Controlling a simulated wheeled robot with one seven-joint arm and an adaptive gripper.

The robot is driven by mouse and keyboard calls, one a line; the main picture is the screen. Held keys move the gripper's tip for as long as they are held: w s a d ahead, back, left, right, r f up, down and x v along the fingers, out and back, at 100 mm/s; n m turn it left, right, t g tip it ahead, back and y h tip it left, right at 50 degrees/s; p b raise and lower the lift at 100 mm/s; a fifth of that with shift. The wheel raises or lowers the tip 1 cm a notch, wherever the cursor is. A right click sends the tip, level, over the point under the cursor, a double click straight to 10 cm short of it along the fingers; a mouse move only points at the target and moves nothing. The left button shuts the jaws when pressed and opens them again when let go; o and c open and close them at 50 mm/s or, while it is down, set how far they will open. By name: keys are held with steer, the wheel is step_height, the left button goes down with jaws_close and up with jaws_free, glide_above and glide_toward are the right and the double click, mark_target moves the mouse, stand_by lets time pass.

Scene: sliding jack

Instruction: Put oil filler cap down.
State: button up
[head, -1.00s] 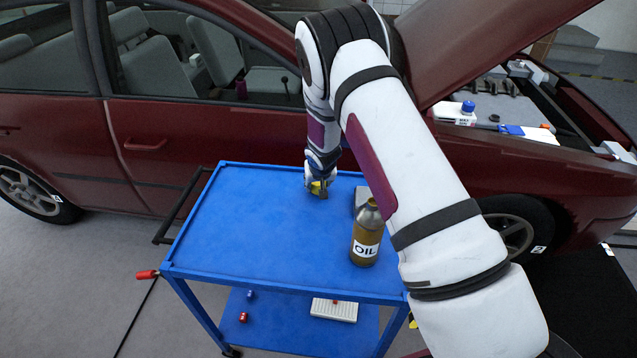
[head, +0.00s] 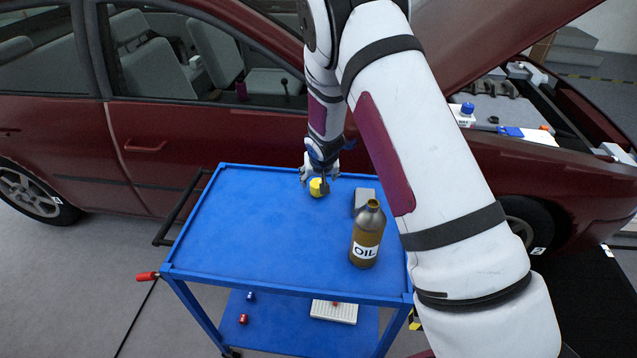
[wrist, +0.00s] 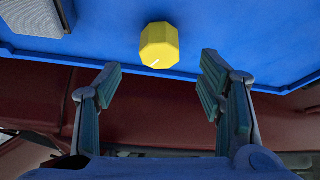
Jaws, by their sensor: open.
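The yellow oil filler cap (head: 319,187) rests on the blue top of the cart (head: 250,230), near its far edge. It also shows in the wrist view (wrist: 160,46), apart from the fingers and beyond their tips. My gripper (head: 322,178) is just behind the cap on the car side, partly hidden in the head view. In the wrist view my gripper (wrist: 160,75) has its two fingers spread wide with nothing between them.
An open-necked brown oil bottle (head: 366,235) stands on the cart's right side. A grey box (head: 364,196) sits behind it. The red car (head: 150,150) stands close behind the cart. The cart top's left and middle are clear.

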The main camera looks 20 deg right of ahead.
steer(key=d+v, duration=0.2)
steer(key=v, duration=1.3)
steer(key=d+v, duration=0.2)
steer(key=v, duration=1.3)
steer(key=s+r+n, duration=0.1)
steer(key=s+r, duration=0.3)
steer(key=s, duration=0.8)
steer(key=s+a+r+y, duration=0.1)
steer(key=s+r, duration=0.4)
steer(key=s, duration=0.8)
steer(key=shift+a+n, duration=0.2)
steer(key=shift+n, duration=0.2)
steer(key=shift+r, duration=0.1)
